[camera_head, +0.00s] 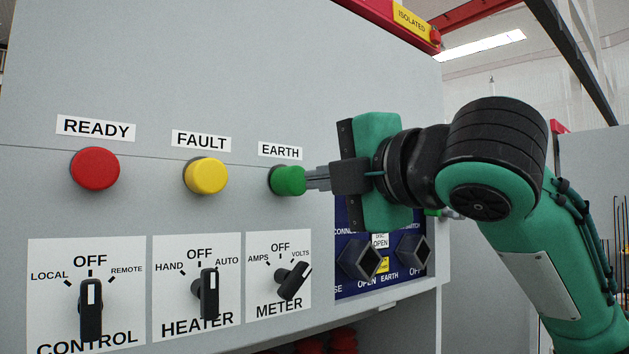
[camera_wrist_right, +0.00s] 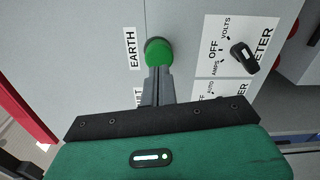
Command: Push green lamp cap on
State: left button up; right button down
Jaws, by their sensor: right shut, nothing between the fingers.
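The green lamp cap (camera_head: 289,181) sits at its socket on the grey cabinet front, just under the EARTH label. It also shows in the right wrist view (camera_wrist_right: 158,52). My right gripper (camera_head: 309,180) is shut with nothing between its fingers. Its fingertips (camera_wrist_right: 157,72) are at the outer face of the cap and appear to touch it. The cap hides its own seat, so I cannot tell how far in it sits. My left gripper is not in view.
A red READY lamp (camera_head: 95,169) and a yellow FAULT lamp (camera_head: 206,175) are to the left. Below are the CONTROL (camera_head: 91,308), HEATER (camera_head: 208,293) and METER (camera_head: 292,281) switches. A blue panel (camera_head: 349,287) with dark square knobs is right, under my right arm.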

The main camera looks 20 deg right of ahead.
jog(key=b+v, duration=0.6)
jog(key=v, duration=0.8)
jog(key=shift+s, duration=0.15)
